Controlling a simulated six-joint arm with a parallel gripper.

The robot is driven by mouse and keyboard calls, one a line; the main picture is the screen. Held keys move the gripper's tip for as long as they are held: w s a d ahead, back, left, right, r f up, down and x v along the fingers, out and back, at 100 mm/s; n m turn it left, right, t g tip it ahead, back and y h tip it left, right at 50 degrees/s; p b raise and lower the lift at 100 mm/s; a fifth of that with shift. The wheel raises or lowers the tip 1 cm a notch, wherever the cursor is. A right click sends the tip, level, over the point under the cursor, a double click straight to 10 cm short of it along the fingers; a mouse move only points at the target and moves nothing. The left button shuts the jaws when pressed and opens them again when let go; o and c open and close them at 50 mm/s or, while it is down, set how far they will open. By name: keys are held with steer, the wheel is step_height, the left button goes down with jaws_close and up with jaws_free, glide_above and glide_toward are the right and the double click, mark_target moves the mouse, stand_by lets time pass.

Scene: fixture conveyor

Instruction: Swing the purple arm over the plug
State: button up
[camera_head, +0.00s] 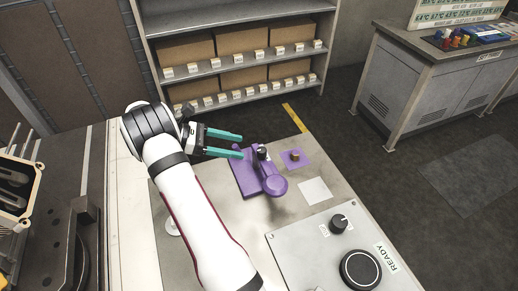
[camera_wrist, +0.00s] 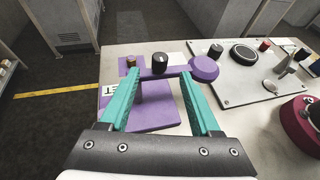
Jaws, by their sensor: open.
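The purple arm (camera_head: 268,174) is a bar with a round disc end, on a flat purple base plate (camera_head: 240,180). In the wrist view the arm (camera_wrist: 180,71) lies across the picture, its disc end to the right. A black knob (camera_head: 262,152) stands upright by the arm; it also shows in the wrist view (camera_wrist: 160,64). The plug (camera_head: 295,155), small and brownish, stands on a separate purple square, apart from the disc end. My gripper (camera_head: 242,146) has teal fingers, open and empty, above the base plate. In the wrist view the knob appears between and beyond the fingertips (camera_wrist: 160,76).
A grey panel (camera_head: 310,246) with a small knob and a large round dial stands at the front right. A white square (camera_head: 314,191) lies on the table between it and the plug. Shelves with boxes (camera_head: 240,68) stand behind the table.

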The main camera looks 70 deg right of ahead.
mark_target(261, 150)
steer(key=x, duration=0.8)
steer(key=shift+s+d+f, duration=0.1)
steer(key=shift+s+f, duration=0.05)
steer(key=shift+s, duration=0.1)
jaws_close()
stand_by(0.9)
